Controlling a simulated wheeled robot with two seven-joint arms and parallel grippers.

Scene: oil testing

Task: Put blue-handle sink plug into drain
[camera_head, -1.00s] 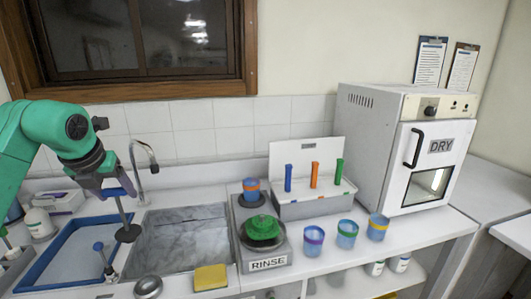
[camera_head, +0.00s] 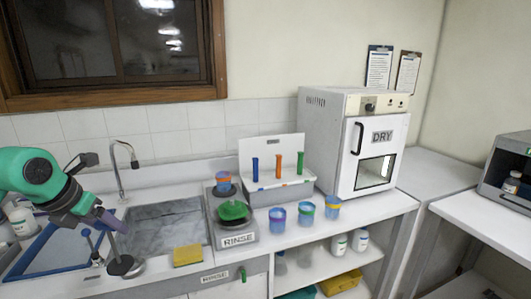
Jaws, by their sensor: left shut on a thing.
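My left gripper (camera_head: 110,222) is shut on a sink plug. The plug's dark disc (camera_head: 120,265) hangs below the fingers, in front of the sink's left front corner. Its handle is mostly hidden by the fingers now; it looks blue in the earlier view. The sink basin (camera_head: 165,222) is grey and marbled, and no drain hole can be made out in it. A second blue-handled tool (camera_head: 87,234) stands just left of the held plug. A round metal piece (camera_head: 136,270) lies on the counter, partly behind the disc. My right gripper is not in view.
A tap (camera_head: 121,165) rises behind the sink. A yellow sponge (camera_head: 187,256) lies on the front rim. The rinse unit (camera_head: 238,241) with a green item stands to the right, then several cups and the dryer (camera_head: 375,160). A blue-rimmed tray (camera_head: 30,272) is at left.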

